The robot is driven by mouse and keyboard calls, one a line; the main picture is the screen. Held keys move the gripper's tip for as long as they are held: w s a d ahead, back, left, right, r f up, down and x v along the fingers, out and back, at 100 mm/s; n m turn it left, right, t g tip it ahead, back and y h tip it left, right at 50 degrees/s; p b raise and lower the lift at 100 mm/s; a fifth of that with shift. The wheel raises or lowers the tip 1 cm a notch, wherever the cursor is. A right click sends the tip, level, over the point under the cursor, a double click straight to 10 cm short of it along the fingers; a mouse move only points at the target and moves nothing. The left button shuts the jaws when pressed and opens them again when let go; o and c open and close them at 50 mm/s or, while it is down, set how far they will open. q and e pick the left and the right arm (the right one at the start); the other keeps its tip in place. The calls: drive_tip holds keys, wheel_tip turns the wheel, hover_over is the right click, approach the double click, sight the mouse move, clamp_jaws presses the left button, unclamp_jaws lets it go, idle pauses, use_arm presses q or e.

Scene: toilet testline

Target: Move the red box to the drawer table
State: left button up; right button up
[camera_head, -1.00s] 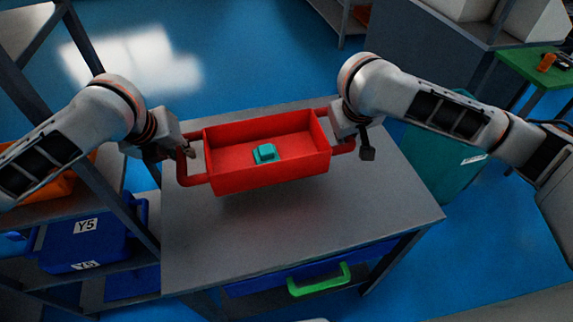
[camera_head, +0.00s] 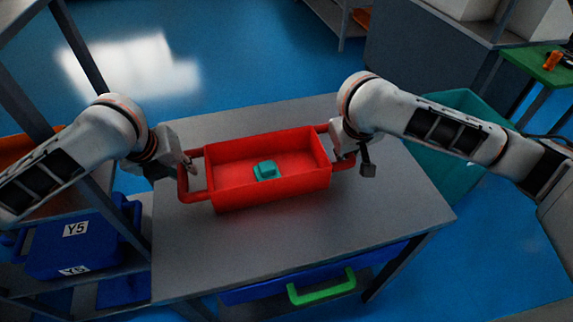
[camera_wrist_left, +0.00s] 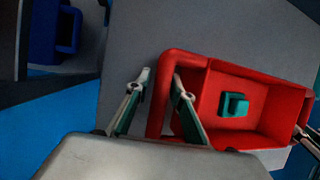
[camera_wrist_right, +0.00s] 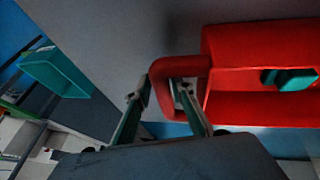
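The red box (camera_head: 268,202) is an open tray with a looped handle on each short side and a small teal piece (camera_head: 264,170) in it. It is level and low over the grey table top, seemingly resting on it. Actual finger contact is partly hidden.
The grey table (camera_head: 310,245) has a blue drawer with a green handle (camera_head: 321,287) at its front. A shelf with a blue bin (camera_head: 80,240) stands at the left. A teal bin (camera_head: 455,170) stands beyond the right edge. Bare table top lies before and behind the box.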

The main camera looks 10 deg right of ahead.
use_arm(q)
drive_tip(key=shift+d+r, duration=0.1)
use_arm(e)
drive_tip(key=shift+a+r, duration=0.1)
use_arm(q)
drive_tip(key=shift+s+r, duration=0.1)
drive_tip(key=shift+r, duration=0.05)
use_arm(e)
drive_tip(key=shift+s, duration=0.1)
use_arm(q)
drive_tip(key=v, duration=1.1)
drive_tip(key=shift+s+r, duration=0.1)
drive_tip(key=shift+r, duration=0.2)
use_arm(e)
drive_tip(key=v, duration=1.2)
